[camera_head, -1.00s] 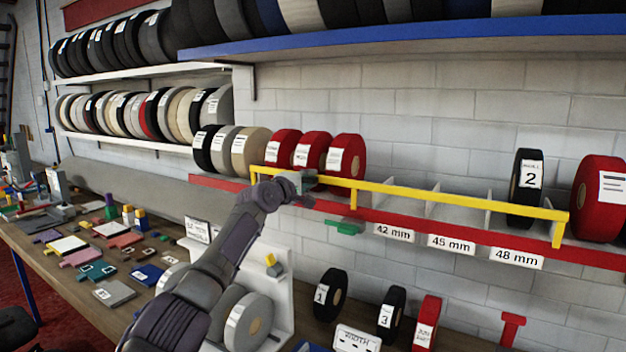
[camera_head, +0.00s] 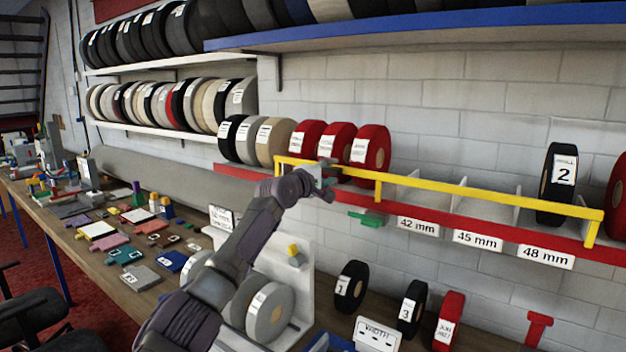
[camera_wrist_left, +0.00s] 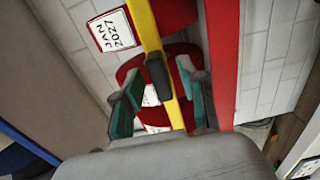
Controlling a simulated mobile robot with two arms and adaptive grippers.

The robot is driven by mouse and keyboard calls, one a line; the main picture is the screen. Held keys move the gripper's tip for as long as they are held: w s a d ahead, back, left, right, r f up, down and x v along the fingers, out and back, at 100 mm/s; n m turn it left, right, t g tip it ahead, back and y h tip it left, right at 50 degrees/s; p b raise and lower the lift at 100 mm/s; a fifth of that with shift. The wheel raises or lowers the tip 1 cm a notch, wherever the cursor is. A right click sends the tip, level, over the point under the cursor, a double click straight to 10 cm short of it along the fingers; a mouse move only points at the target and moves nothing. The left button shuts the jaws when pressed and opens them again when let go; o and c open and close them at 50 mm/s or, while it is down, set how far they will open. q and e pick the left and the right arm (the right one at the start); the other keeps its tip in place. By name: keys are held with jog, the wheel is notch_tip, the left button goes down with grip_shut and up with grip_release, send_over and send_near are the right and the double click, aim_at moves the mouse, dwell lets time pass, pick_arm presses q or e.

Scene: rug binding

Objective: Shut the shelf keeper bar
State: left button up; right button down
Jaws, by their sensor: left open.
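The shelf keeper bar (camera_head: 450,187) is a long yellow rail along the front of the red-edged shelf (camera_head: 400,208), with short yellow legs reaching down toward the red edge. My left gripper (camera_head: 327,176) is at the bar's left part, in front of the red rolls. In the left wrist view, its teal fingers (camera_wrist_left: 160,98) are open, one on each side of the yellow bar (camera_wrist_left: 172,85). A dark piece (camera_wrist_left: 158,75) lies over the bar between them. I cannot tell whether the fingers touch the bar. My right gripper is not in view.
Red rolls (camera_head: 370,150) and a black roll marked 2 (camera_head: 558,185) stand on the shelf behind the bar. Below, several rolls (camera_head: 352,287) stand on the workbench. A blue shelf (camera_head: 450,32) hangs above.

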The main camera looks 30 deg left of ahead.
pick_arm(q)
jog(key=s+a, duration=0.1)
jog(key=s, duration=0.8)
jog(key=shift+s+a, duration=0.2)
jog(key=shift+s, duration=0.2)
jog(key=shift+r, duration=0.1)
